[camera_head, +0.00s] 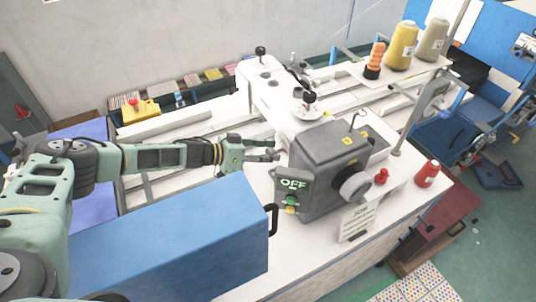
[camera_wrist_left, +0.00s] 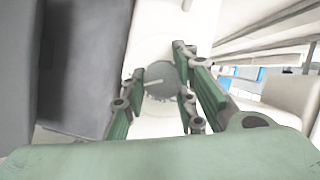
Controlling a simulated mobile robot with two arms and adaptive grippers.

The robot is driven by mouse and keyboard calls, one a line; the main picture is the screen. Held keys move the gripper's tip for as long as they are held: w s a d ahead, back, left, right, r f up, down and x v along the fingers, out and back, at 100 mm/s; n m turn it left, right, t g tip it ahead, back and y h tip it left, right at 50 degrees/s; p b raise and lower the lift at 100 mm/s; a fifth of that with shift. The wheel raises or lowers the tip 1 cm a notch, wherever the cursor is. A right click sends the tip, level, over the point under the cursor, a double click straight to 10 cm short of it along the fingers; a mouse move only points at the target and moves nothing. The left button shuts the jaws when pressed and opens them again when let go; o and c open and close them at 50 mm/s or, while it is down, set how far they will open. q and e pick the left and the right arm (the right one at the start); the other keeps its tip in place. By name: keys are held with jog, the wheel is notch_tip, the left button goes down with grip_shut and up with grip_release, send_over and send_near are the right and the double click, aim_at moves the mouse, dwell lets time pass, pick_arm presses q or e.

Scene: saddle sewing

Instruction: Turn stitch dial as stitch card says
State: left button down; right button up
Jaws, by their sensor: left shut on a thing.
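My left gripper (camera_head: 265,150) reaches in from the left, beside the grey sewing machine head (camera_head: 318,160). In the left wrist view its green fingers (camera_wrist_left: 160,75) are closed on both sides of a round grey stitch dial (camera_wrist_left: 158,72). The dial has a pale pointer line, and a marked scale shows on the white surface at its edge; the marks are too small to read. In the head view the dial is not discernible. The white stitch card (camera_head: 360,220) stands in front of the machine head; its text is too small to read. My right gripper is not in view.
A blue box (camera_head: 170,235) with a black handle lies below my left arm. The machine shows an OFF sign (camera_head: 294,183) and a pale handwheel (camera_head: 355,187).

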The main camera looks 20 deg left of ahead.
pick_arm(q)
jog(key=shift+s+d+f+n+g+h+b, duration=0.15)
jog(key=shift+n+g+h+b, duration=0.15)
jog(key=shift+n, duration=0.2)
jog(key=shift+s+f+n+g+h+b, duration=0.15)
jog(key=shift+n+g+h+b, duration=0.1)
jog(key=shift+n+h, duration=0.2)
jog(key=shift+w+n, duration=0.1)
jog(key=shift+n, duration=0.15)
jog(key=shift+r, duration=0.1)
jog(key=c, duration=1.5)
grip_release()
jog(key=shift+r, duration=0.2)
jog(key=v, duration=1.2)
